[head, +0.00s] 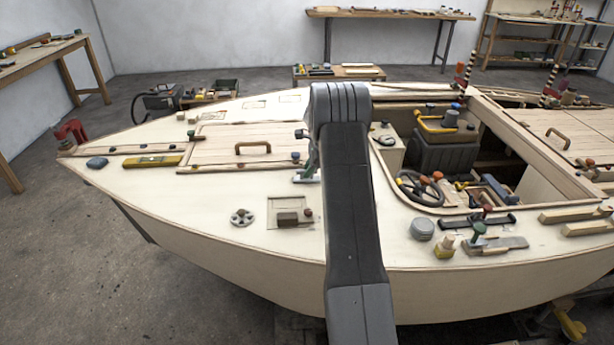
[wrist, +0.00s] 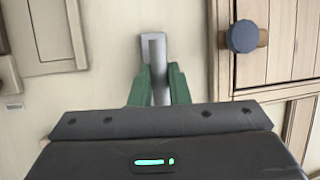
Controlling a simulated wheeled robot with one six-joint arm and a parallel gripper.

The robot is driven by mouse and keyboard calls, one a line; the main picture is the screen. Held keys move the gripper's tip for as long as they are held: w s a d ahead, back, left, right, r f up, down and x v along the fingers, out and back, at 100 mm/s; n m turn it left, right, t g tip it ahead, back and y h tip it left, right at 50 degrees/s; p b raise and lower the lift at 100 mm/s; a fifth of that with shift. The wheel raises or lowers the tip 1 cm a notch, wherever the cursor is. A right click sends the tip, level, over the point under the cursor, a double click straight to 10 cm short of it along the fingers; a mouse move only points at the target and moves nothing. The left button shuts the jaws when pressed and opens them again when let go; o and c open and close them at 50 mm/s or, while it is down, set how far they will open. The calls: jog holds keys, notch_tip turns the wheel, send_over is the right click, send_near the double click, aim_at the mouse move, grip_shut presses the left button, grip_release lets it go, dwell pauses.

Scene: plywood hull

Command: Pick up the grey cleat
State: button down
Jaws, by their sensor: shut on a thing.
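The grey cleat (wrist: 154,58) is a narrow grey bar in the wrist view. My gripper (wrist: 158,84) has green fingers, and they are closed on either side of the cleat's near part. In the head view my gripper (head: 308,176) shows just left of my dark arm, low over the pale deck. A small grey piece of the cleat (head: 299,179) shows beside the fingers there. My arm hides much of that area, and I cannot tell whether the cleat touches the deck.
A hatch with a brown handle (head: 253,147) lies left of my gripper. A blue knob (wrist: 243,37) stands close on the right in the wrist view. A recessed panel (head: 291,226) is nearer on the deck. The open cockpit with a steering wheel (head: 420,189) is to the right.

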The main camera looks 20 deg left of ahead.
notch_tip(320, 180, up, 10)
dwell(0.5)
dwell(0.5)
